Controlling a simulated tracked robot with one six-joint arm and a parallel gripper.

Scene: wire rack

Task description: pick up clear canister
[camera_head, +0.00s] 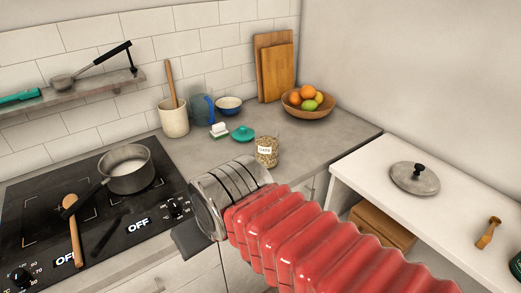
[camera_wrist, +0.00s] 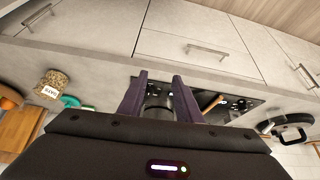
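The clear canister (camera_head: 266,151) is a glass jar filled with oats, with a paper label on its front. It stands upright and uncovered near the front edge of the counter, just beyond my arm. It also shows in the wrist view (camera_wrist: 54,84), left of my gripper and apart from it. A teal lid (camera_head: 243,133) lies on the counter behind it. My gripper (camera_wrist: 158,78) has its two dark fingers spread with nothing held between them. In the head view my arm hides most of the gripper.
A stove (camera_head: 110,220) with a pot (camera_head: 126,168) and wooden spoon (camera_head: 74,232) is at left. Bare counter lies right of the canister.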

